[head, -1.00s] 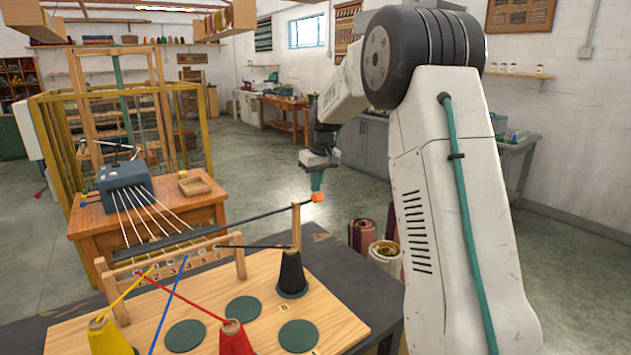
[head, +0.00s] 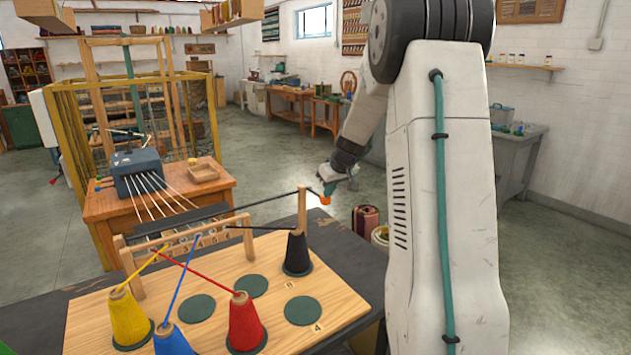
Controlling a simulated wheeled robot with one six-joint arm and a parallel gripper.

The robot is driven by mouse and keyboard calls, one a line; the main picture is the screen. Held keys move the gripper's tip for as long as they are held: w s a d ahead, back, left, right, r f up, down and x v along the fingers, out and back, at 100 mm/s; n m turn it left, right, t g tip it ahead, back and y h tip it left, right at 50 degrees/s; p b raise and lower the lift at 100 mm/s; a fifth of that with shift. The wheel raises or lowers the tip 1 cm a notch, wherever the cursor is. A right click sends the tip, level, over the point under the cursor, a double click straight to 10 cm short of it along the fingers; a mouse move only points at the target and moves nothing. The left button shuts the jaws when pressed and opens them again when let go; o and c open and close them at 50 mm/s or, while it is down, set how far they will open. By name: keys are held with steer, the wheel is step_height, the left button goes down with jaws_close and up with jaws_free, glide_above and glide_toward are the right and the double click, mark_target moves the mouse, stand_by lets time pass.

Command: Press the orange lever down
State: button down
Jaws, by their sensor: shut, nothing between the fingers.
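The orange lever end (head: 325,200) is a small orange block at the right tip of a thin dark bar, just right of a wooden post (head: 302,208) at the board's back right corner. The tip hangs slightly lower than the bar's line at the post. My gripper (head: 329,188) points down with its teal fingers shut and empty, right at the top of the orange end. The fingers partly cover it, and I cannot tell whether they press on it.
Yellow (head: 128,318), red (head: 246,322), blue (head: 172,340) and black (head: 297,252) yarn cones stand on the wooden board (head: 345,303). A numbered wooden rack (head: 185,243) stands behind them. A wooden table with a blue box (head: 137,162) is further back.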

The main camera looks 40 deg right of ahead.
mark_target(328, 204)
steer(key=f, duration=0.3)
steer(key=shift+s+a, duration=0.15)
steer(key=shift+s, duration=0.15)
steer(key=shift+r, duration=0.8)
steer(key=shift+r, duration=0.15)
steer(key=s+a+r, duration=0.1)
steer(key=s+r, duration=0.5)
steer(key=s, duration=0.5)
steer(key=shift+s+a+r, duration=0.15)
steer(key=shift+a, duration=0.05)
